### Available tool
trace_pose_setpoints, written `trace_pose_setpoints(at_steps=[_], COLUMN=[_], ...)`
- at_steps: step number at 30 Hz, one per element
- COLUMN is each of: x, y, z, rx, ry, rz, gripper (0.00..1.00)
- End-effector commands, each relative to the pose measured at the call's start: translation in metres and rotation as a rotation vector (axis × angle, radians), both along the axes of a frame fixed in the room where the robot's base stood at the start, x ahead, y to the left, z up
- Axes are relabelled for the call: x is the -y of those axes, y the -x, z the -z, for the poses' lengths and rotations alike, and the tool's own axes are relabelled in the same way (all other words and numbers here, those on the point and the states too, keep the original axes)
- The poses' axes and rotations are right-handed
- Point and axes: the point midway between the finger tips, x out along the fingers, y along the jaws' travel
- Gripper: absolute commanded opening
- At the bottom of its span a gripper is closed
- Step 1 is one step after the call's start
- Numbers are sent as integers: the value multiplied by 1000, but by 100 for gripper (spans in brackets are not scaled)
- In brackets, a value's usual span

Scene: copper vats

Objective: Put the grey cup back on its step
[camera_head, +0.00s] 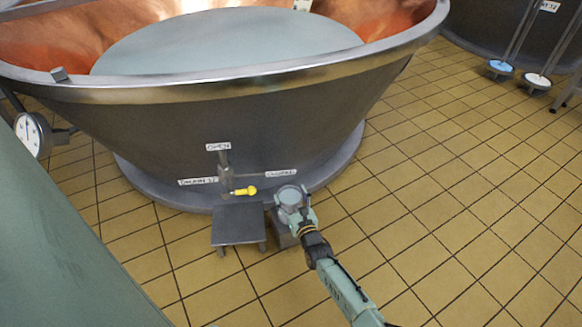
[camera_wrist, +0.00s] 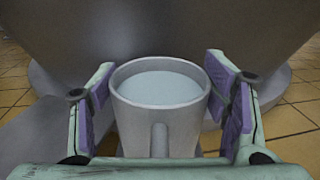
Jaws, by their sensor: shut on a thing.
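The grey cup (camera_head: 289,196) is upright and full of pale liquid. In the wrist view the cup (camera_wrist: 160,100) stands between the purple finger pads, its handle towards me. My gripper (camera_wrist: 168,105) is shut on it; in the head view my gripper (camera_head: 293,205) is at the vat's foot. A low grey block-like step (camera_head: 282,238) shows below the cup, partly hidden by my gripper. Whether the cup touches it I cannot tell. A wider low dark stool (camera_head: 238,222) stands just left of it.
The large copper-lined vat (camera_head: 240,115) rises behind, with a yellow-handled valve (camera_head: 243,190) and OPEN and CLOSED labels close to the cup. A round gauge (camera_head: 30,135) is at the left. Tiled floor (camera_head: 430,180) is clear to the right.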

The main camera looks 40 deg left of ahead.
Motion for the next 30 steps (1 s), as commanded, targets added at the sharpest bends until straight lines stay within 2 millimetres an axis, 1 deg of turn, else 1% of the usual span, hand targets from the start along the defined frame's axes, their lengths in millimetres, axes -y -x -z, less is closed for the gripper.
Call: trace_pose_setpoints(at_steps=[1, 5, 11, 12, 20, 30], x=[0, 0, 0, 0, 0, 0], y=[-1, -1, -1, -1, 0, 0], z=[-3, -4, 1, 2, 1, 0], rx=[4, 4, 4, 1, 1, 1], ry=[-6, -6, -6, -2, -1, -2], rz=[1, 1, 1, 1, 1, 1], gripper=[8, 8, 8, 71, 88, 89])
